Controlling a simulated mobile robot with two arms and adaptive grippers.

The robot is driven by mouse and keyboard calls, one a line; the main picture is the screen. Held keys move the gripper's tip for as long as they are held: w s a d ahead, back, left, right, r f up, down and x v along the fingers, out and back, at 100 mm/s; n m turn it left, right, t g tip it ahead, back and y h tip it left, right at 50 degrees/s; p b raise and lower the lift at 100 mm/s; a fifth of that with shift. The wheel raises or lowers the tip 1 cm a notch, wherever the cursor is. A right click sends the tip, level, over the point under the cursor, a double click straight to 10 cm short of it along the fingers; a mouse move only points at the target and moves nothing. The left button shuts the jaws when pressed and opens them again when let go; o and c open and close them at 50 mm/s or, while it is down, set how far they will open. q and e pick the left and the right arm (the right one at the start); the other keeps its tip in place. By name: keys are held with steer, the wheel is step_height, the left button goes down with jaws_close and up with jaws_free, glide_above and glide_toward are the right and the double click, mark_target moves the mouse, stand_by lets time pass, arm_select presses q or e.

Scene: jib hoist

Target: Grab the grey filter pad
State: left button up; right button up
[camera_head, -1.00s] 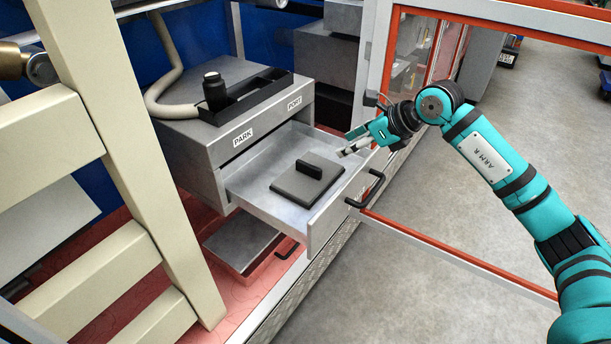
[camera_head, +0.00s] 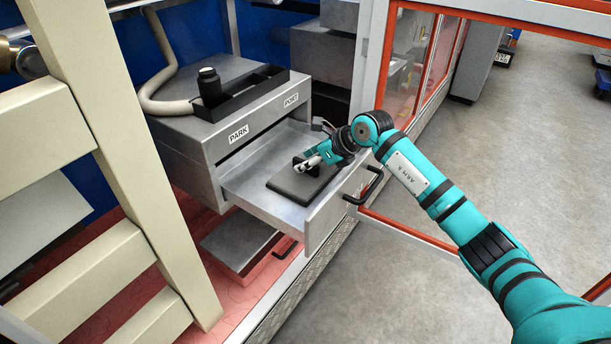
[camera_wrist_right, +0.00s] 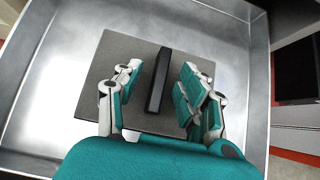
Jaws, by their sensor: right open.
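The grey filter pad (camera_head: 296,187) is a flat dark grey square with a black upright grip bar on top. It lies in the open metal drawer (camera_head: 239,190). My right gripper (camera_head: 305,165) is over the pad, inside the drawer's space. In the right wrist view the pad (camera_wrist_right: 112,62) lies below the gripper. The black bar (camera_wrist_right: 159,80) stands between the two open fingers of my gripper (camera_wrist_right: 159,88), with a gap visible on each side. In the head view the gripper hides part of the bar. My left gripper is not in view.
The grey cabinet (camera_head: 200,145) carries PARK and PORT labels, a black tray and a black bottle (camera_head: 210,86). A black drawer handle (camera_head: 366,188) is at the drawer front. A cream ladder-like frame (camera_head: 130,150) stands at left. An orange-edged door frame (camera_head: 400,228) is at right.

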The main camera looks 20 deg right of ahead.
steer(key=shift+c, duration=0.2)
jaws_close()
stand_by(0.3)
